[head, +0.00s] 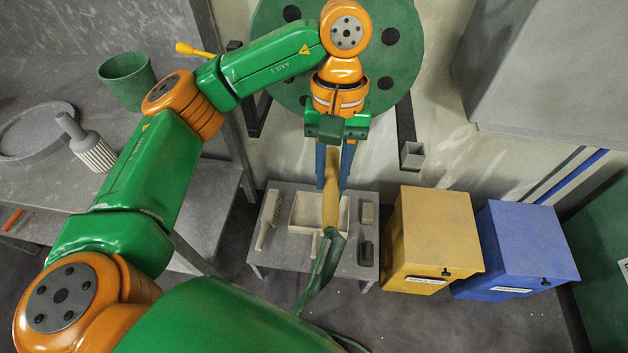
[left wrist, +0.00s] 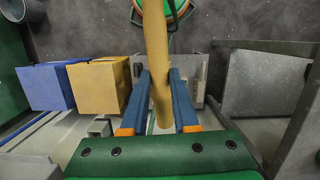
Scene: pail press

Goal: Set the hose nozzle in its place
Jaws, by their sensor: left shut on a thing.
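The hose nozzle (head: 330,205) is a long tan tapered piece with a dark green hose (head: 322,268) at its lower end. My left gripper (head: 334,178) is shut on it, with a blue finger on each side. The nozzle is held roughly upright above the low grey table. The left wrist view shows the nozzle (left wrist: 158,65) between the fingers (left wrist: 164,100), with the hose end towards the top. A small grey square holder (head: 411,155) is on the wall to the right, apart from the nozzle. My right gripper is not in view.
The low table (head: 286,262) carries a shallow tray (head: 299,213), a brush (head: 268,215) and small blocks. A yellow box (head: 433,235) and a blue box (head: 525,245) stand to its right. A large green disc (head: 397,25) is behind my arm. A workbench (head: 30,185) with a green pail (head: 127,80) is left.

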